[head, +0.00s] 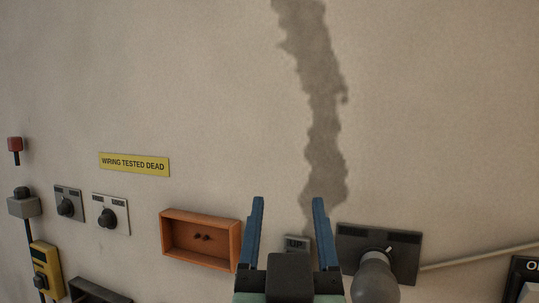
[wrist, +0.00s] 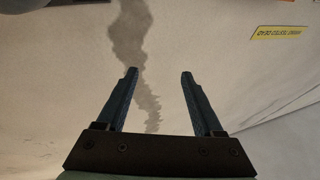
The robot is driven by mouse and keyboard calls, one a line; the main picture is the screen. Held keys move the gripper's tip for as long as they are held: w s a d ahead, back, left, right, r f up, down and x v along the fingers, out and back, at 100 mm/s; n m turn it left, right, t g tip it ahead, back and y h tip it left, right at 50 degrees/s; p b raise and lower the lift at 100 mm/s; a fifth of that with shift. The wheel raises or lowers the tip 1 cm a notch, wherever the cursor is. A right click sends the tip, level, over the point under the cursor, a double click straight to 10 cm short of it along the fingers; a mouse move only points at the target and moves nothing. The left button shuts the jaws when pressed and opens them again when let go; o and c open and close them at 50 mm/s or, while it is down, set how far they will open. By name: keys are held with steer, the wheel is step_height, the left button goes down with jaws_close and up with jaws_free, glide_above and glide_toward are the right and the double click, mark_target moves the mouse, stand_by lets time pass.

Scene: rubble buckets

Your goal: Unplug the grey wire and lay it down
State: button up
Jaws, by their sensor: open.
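My gripper (head: 288,200) is open and empty, its two blue fingers pointing up in front of the wall in the head view. It also shows open in the wrist view (wrist: 158,73), with only stained wall between the fingers. A thin pale grey line, perhaps the grey wire (head: 480,256), runs right from a dark wall plate (head: 405,243) in the head view. A rounded grey body (head: 375,280) sits in front of that plate; I cannot tell whether it is a plug. My gripper is left of the plate. I cannot make out where the wire is plugged in.
An orange open box (head: 172,238) with two small dark spots inside is on the wall left of my gripper. Switch plates (head: 111,222), a yellow device (head: 46,270) and a yellow sign (head: 134,164) are further left. A dark-framed switch (head: 518,275) is at far right. The upper wall is clear.

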steer(key=w+d+r+g+h+p, duration=0.1)
steer(key=w+r+g+p, duration=0.1)
steer(key=p, duration=0.4)
steer(key=w+d+r+m+g+h+p, duration=0.1)
steer(key=w+d+r+g+p, duration=0.1)
steer(key=p, duration=0.5)
steer(key=w+d+r+m+g+h+p, duration=0.1)
steer(key=r+g+p, duration=0.2)
steer(key=r+p, duration=0.2)
steer(key=shift+w+d+g+h+p, duration=0.3)
steer(key=shift+w+g+h+p, duration=0.1)
steer(key=shift+p, duration=0.35)
steer(key=f+g, duration=0.2)
steer(key=s+f+m+g, duration=0.1)
steer(key=f+g, duration=0.1)
steer(key=s+a+f+g+y, duration=0.2)
steer(key=s+a+f+g, duration=0.4)
steer(key=a+f, duration=0.1)
steer(key=b+x, duration=0.3)
steer(key=x, duration=1)
steer(key=shift+a+m, duration=0.2)
steer(key=shift+m, duration=0.1)
steer(key=shift+f, duration=0.1)
jaws_close()
